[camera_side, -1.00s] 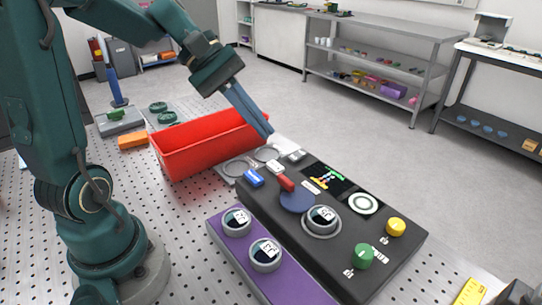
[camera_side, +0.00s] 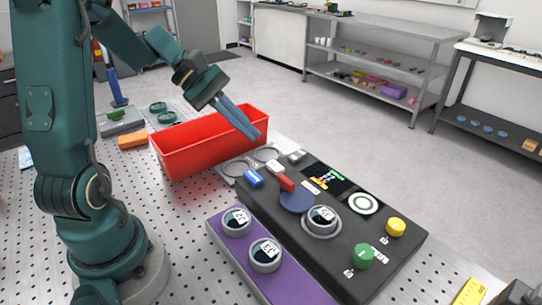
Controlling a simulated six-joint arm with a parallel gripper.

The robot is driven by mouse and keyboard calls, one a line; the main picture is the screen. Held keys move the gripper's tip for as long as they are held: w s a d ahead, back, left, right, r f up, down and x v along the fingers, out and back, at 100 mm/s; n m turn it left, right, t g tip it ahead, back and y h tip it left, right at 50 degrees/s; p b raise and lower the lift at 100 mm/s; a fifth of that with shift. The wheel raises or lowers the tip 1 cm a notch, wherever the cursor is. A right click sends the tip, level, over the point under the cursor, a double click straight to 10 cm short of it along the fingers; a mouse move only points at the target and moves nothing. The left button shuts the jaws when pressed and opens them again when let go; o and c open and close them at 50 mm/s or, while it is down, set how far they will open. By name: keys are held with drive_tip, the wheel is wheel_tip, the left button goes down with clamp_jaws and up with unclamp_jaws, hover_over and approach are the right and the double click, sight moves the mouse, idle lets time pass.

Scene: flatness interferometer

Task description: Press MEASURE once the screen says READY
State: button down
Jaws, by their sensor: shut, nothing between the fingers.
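The black console (camera_side: 346,269) lies on the perforated table. Its small dark screen (camera_side: 328,178) shows coloured marks that are too small to read. A green button (camera_side: 362,256) and a yellow button (camera_side: 396,227) stand at its near right end. Their labels are too small to read, so I cannot tell which is MEASURE. A round labelled piece (camera_side: 322,217) sits in a ring on the console, beside a blue disc (camera_side: 297,201) and a red handle (camera_side: 286,182). My gripper (camera_side: 256,136) is shut and empty, raised near the red bin's right end, apart from the console.
The red bin (camera_side: 190,158) stands behind and left of the console. A purple tray (camera_side: 291,286) with two round labelled pieces (camera_side: 237,221) lies along the console's near left side. An orange block (camera_side: 132,141) is farther left. A yellow ruler-like piece (camera_side: 469,292) is at lower right.

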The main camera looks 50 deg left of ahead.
sight(248, 174)
drive_tip(key=shift+f, duration=3.55)
drive_tip(key=shift+f, duration=0.1)
drive_tip(key=shift+f, duration=0.3)
drive_tip(key=shift+f, duration=0.45)
drive_tip(key=shift+r, duration=0.9)
drive_tip(key=shift+r, duration=2.5)
